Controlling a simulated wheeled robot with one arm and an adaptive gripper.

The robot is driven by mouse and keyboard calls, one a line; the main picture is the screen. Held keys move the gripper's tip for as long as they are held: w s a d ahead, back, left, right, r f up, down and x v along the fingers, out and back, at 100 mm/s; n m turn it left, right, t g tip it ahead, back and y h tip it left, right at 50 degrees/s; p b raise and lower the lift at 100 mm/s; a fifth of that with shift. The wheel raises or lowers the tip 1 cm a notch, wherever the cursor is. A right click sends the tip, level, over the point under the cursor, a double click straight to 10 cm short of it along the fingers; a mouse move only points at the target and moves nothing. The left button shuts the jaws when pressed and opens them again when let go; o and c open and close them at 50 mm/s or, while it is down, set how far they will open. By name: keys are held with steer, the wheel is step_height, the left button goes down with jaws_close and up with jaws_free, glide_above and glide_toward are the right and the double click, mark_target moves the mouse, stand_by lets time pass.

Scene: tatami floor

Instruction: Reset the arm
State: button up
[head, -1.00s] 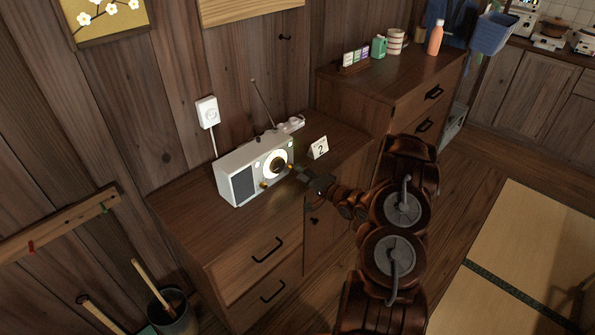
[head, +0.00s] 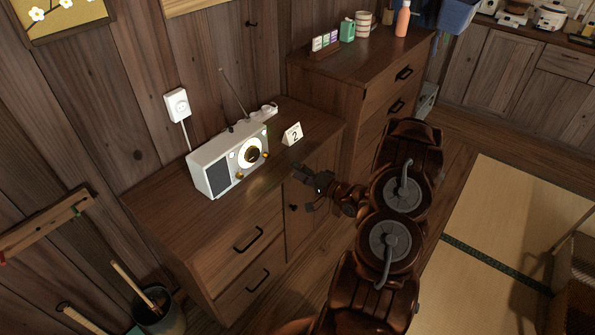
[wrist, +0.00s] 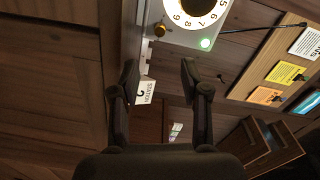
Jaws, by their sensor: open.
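My gripper (head: 304,176) is in front of the low wooden cabinet (head: 160,205), near its front top edge, open and empty. My arm reaches to it from the right of the head view. In the wrist view my gripper (wrist: 159,72) shows two dark fingers spread apart with nothing between them. A white radio (head: 228,160) with a round dial stands on the cabinet, apart from the gripper. Part of the radio (wrist: 166,34) shows at the top of the wrist view with a lit green light.
A card with a "2" (head: 292,133) stands right of the radio. A dark bucket (head: 160,312) is at lower left. Tatami (head: 500,220) lies open at right.

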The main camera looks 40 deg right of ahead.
steer(key=shift+w, duration=0.1)
stand_by(0.3)
steer(key=w+r+n+g+h, duration=0.4)
steer(key=r+n+g+h, duration=0.1)
steer(key=g, duration=0.1)
steer(key=s+a+r+n+g+h+p, duration=0.1)
steer(key=s+a+r+n+g+h, duration=0.15)
steer(key=s+a+r+g, duration=0.55)
steer(key=s+a+r+n+g+y, duration=0.1)
steer(key=s+a+r, duration=0.2)
steer(key=s+a, duration=0.4)
steer(key=s+a+r+n+g+y, duration=0.1)
steer(key=s+a+r+n+g, duration=0.1)
steer(key=s+a, duration=0.6)
steer(key=s+a+r+n+g+y, duration=0.1)
steer(key=s+a+r, duration=0.3)
steer(key=s, duration=1.3)
steer(key=a+n+g, duration=0.1)
steer(key=a, duration=0.2)
steer(key=shift+a+r+p, duration=0.15)
steer(key=shift+a+p, duration=0.15)
steer(key=shift+p, duration=0.05)
steer(key=shift+y, duration=0.25)
